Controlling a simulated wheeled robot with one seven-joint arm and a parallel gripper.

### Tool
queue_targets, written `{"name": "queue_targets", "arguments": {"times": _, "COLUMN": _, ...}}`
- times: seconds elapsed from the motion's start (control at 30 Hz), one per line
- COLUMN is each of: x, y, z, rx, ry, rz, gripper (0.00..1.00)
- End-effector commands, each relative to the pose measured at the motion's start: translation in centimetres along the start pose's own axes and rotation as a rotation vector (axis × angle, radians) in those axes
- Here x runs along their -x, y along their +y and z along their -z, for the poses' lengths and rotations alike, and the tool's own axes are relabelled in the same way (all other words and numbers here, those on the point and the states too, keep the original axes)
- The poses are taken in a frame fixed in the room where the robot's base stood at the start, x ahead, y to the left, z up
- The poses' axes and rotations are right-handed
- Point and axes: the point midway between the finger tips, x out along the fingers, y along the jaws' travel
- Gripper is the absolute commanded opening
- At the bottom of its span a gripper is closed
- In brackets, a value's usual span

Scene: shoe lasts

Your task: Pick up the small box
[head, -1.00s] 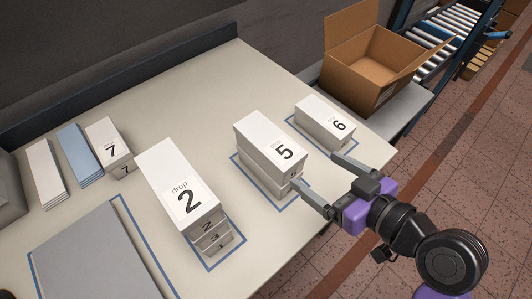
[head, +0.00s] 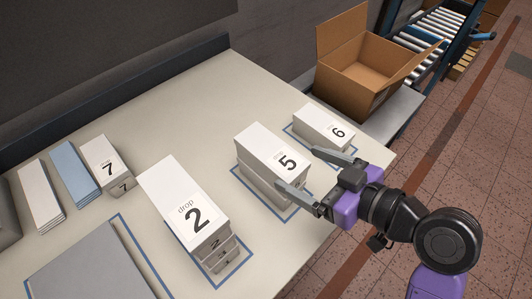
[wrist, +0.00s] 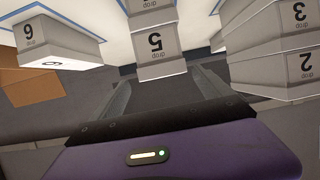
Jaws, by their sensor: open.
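White boxes marked with numbers stand on the table, and I cannot tell which one is the small box. A stack with 5 on top (head: 272,146) is in the middle; it also shows upside down in the wrist view (wrist: 156,45). A low box marked 6 (head: 322,124) is behind it to the right, at the left of the wrist view (wrist: 52,42). My gripper (head: 299,170) is open and empty. Its fingers point at the 5 stack's near side, and the left finger overlaps the stack in the head view. Contact cannot be told.
A taller stack marked 2 (head: 184,200) stands left, at the wrist view's right (wrist: 272,42). Boxes marked 7 (head: 104,155), blue (head: 74,165) and white (head: 38,185) stacks, and a grey panel (head: 90,272) lie farther left. An open carton (head: 365,75) is back right.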

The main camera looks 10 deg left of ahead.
Motion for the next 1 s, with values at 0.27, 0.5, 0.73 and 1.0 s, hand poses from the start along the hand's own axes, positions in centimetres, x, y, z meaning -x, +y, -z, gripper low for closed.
{"name": "queue_targets", "arguments": {"times": 0.27, "x": -1.9, "y": -0.1, "z": 0.0, "rx": -0.001, "ry": 0.0, "rz": 0.002, "gripper": 0.89}}
{"name": "queue_targets", "arguments": {"times": 0.5, "x": -4.5, "y": -0.5, "z": -0.1, "rx": -0.001, "ry": -0.002, "rz": 0.004, "gripper": 0.89}}
{"name": "queue_targets", "arguments": {"times": 0.73, "x": -7.4, "y": -0.6, "z": -0.3, "rx": -0.001, "ry": 0.0, "rz": 0.001, "gripper": 0.89}}
{"name": "queue_targets", "arguments": {"times": 1.0, "x": -7.8, "y": -0.6, "z": -0.3, "rx": 0.0, "ry": 0.0, "rz": 0.0, "gripper": 0.89}}
